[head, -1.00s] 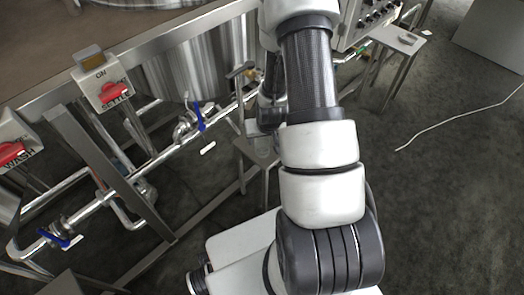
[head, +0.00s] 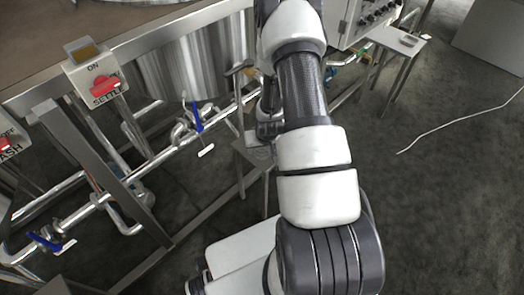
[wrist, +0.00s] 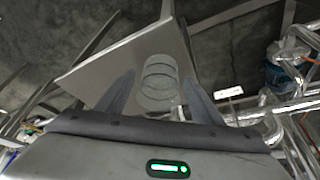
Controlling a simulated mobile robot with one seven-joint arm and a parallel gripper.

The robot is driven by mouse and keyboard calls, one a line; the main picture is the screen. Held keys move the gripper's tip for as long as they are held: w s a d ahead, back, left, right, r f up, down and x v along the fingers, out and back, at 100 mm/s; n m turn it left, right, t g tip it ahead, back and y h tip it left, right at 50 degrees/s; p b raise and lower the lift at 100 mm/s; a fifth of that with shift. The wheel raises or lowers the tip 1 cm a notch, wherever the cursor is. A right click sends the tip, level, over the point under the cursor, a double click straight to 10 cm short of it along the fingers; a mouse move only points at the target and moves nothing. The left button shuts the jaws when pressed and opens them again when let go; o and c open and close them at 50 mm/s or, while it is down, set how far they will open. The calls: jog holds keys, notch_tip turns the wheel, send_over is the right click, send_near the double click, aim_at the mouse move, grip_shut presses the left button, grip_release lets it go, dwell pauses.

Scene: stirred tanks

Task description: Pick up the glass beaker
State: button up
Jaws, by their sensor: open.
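The glass beaker (wrist: 158,82) is clear and stands on a small steel stand top (wrist: 105,78) in the wrist view. My gripper (wrist: 160,73) is open, with one dark finger on each side of the beaker in the picture. A gap shows between each finger and the glass, and I see no contact. In the head view my arm hides much of the gripper, and the steel stand (head: 246,146) shows beside it. I cannot make out the beaker clearly there.
A steel tank frame with pipes and blue-handled valves (head: 197,117) fills the left. A switch box (head: 95,78) labelled SETTLE is mounted on it. Another small steel stand (head: 395,40) is at upper right. A pale cable (head: 450,122) lies on the open dark floor.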

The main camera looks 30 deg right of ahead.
jog(key=c, duration=1.1)
jog(key=w+a+r+n+p, duration=0.1)
jog(key=a+r+p, duration=0.15)
jog(key=r, duration=0.85)
jog(key=w+a+r+p, duration=0.1)
jog(key=a+r, duration=0.3)
jog(key=r, duration=0.8)
jog(key=s+a+r+n+y, duration=0.1)
jog(key=s+a+r, duration=0.25)
jog(key=r, duration=0.25)
jog(key=s+a+r+n, duration=0.1)
jog(key=s+a+r, duration=0.1)
jog(key=a+r, duration=0.35)
jog(key=r+p, duration=0.5)
jog(key=p, duration=0.3)
jog(key=s+d+r+p, duration=0.1)
jog(key=r+p, duration=0.4)
jog(key=p, duration=0.3)
jog(key=s+r+p, duration=0.1)
jog(key=r+p, duration=0.5)
jog(key=p, duration=0.2)
jog(key=shift+d, duration=0.15)
